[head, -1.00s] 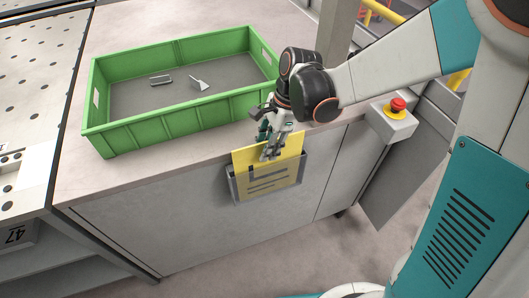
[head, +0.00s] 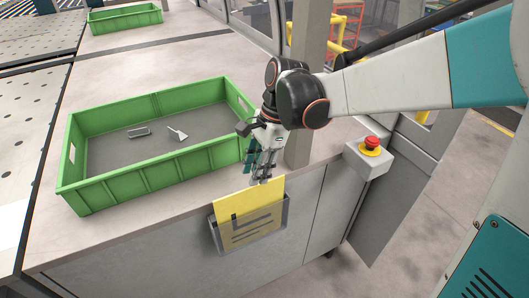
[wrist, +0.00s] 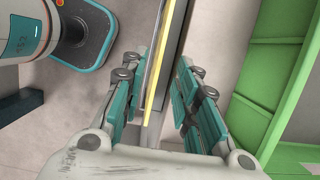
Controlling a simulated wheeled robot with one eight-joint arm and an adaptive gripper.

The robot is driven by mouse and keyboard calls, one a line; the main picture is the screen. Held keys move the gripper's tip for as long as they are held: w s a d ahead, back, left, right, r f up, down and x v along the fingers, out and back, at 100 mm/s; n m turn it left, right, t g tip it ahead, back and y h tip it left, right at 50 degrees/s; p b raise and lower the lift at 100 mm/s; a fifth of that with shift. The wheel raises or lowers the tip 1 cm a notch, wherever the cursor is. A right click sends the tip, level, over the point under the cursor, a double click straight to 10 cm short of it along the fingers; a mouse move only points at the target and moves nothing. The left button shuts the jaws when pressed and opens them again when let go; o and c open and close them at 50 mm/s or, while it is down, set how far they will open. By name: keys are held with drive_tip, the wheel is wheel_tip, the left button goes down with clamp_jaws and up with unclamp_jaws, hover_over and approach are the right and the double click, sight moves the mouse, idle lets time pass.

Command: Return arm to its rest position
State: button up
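My gripper (head: 263,172) points down over the yellow card (head: 255,213), at the card's top edge. The card stands upright in a grey holder (head: 282,237) on the front of the grey cabinet. In the wrist view my gripper (wrist: 158,92) is open, with a clear gap between its teal finger pads. The card's thin yellow edge (wrist: 165,55) runs between the fingers as seen from above, and neither finger visibly presses on it. My arm reaches in from the right, bent at the dark wrist joint.
A green crate (head: 120,193) with small metal parts stands left of my gripper. A grey post (head: 306,70) rises just behind my wrist. A red emergency button (head: 371,143) sits on a box to the right. Another green crate (head: 125,25) is farther back.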

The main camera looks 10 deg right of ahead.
drive_tip(key=s+d+r+n+t+h, duration=0.1)
drive_tip(key=s+d+r+n+t, duration=0.1)
drive_tip(key=s+d+n+t, duration=0.2)
drive_tip(key=s+d+r+n+t+h, duration=0.2)
drive_tip(key=s+d+r+n+t, duration=0.1)
drive_tip(key=s+d+n, duration=0.5)
drive_tip(key=s+n+t, duration=0.1)
drive_tip(key=n, duration=0.1)
drive_tip(key=shift+s+d+r+n, duration=0.15)
drive_tip(key=shift+s+r+n, duration=0.05)
drive_tip(key=shift+n, duration=0.2)
